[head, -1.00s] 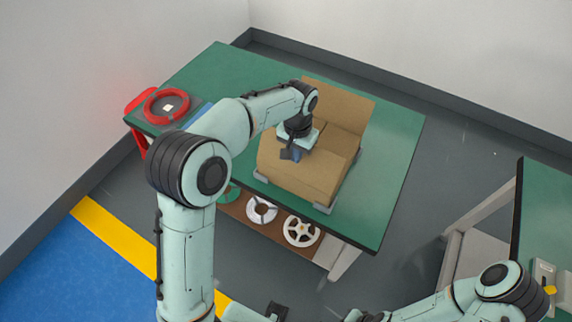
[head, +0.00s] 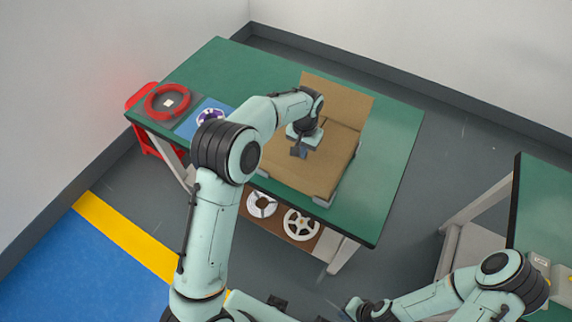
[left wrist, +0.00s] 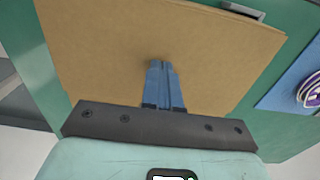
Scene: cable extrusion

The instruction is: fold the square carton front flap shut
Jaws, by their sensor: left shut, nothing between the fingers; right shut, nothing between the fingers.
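The square carton (head: 338,171) sits on the green table, with its back flap (head: 335,101) standing up. Its front flap (head: 292,176) now lies low and nearly flat, reaching to the table-side front edge; whether it is fully shut cannot be told. My left gripper (head: 299,152) is shut and empty, pointing down onto the front flap. In the left wrist view its blue fingers (left wrist: 161,66) are together over the broad brown cardboard (left wrist: 205,52), at or very near its surface. My right gripper (head: 352,308) is shut and empty, low in the head view, away from the carton.
Grey corner brackets (head: 323,200) edge the carton. A red cable coil (head: 168,102) and a purple spool on a blue mat (head: 191,124) lie at the left. White reels (head: 301,224) sit on a shelf below. The table's right side (head: 395,150) is clear.

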